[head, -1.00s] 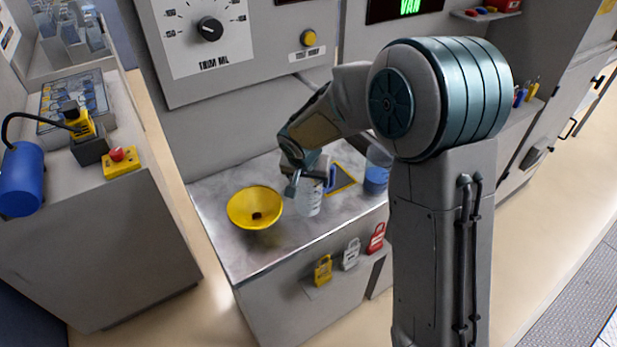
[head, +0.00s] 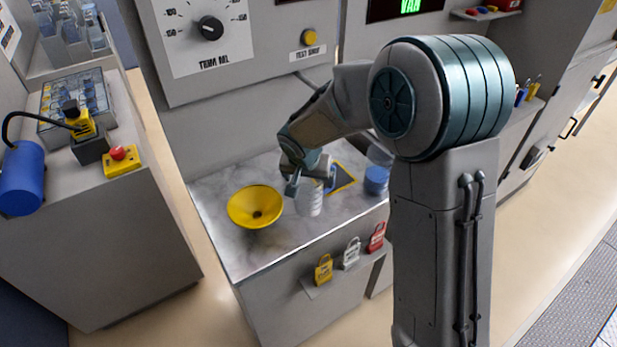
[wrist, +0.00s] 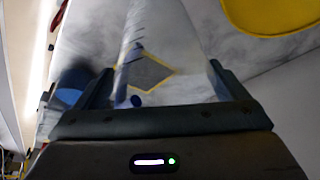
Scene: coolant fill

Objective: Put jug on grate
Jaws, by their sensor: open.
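A pale, translucent jug (head: 311,204) stands upright on the counter, just right of a yellow funnel. My gripper (head: 309,184) is at its upper part, with one finger to each side. In the wrist view the open fingers show with the translucent jug (wrist: 165,25) between and beyond them; I cannot tell whether they touch it. A dark square with a yellow border (head: 345,179), likely the grate, lies behind and right of the jug, partly hidden by my gripper. It also shows in the wrist view (wrist: 150,73). No jug stands on its visible part.
The yellow funnel (head: 254,206) is close to the left of the jug. A blue-filled clear container (head: 376,180) stands right of the bordered square, partly behind my arm. Padlocks (head: 351,253) hang on the counter front. The counter's front strip is clear.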

